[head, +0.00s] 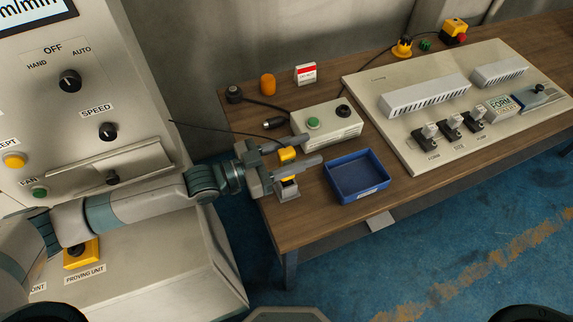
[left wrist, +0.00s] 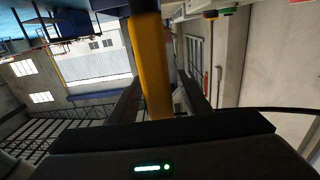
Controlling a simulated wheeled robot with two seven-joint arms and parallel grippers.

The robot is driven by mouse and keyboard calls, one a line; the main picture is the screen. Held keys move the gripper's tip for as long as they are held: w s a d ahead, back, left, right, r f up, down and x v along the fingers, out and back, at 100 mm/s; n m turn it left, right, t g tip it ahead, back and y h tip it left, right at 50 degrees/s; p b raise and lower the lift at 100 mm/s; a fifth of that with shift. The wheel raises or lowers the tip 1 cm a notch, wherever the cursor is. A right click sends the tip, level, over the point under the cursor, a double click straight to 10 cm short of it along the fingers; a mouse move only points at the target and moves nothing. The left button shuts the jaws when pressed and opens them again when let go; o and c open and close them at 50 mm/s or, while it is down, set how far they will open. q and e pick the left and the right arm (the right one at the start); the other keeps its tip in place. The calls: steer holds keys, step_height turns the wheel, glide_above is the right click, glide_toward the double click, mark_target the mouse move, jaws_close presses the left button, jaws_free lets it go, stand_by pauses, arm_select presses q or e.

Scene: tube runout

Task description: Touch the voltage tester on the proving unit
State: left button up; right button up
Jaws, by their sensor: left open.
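The voltage tester appears to be the yellow upright piece (head: 287,154) at the table's near left corner. Its lower part is at a small grey holder (head: 288,192). My left gripper (head: 313,149) is open, with one finger on either side of the yellow piece. In the left wrist view the yellow bar (left wrist: 151,65) stands between the dark fingers, with gaps beside it. The proving unit (head: 80,252) is a yellow box with a dark round top on the console's lower ledge, partly behind my left arm. My right gripper is not in view.
A blue tray (head: 357,192) and a grey box with a green button (head: 344,124) stand close to the gripper. A large panel (head: 400,128) with switches fills the table's right. The console (head: 130,110) with knobs rises at left. A cable lies behind the gripper.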

arm_select(q)
jaws_close()
steer(key=shift+r, duration=0.1)
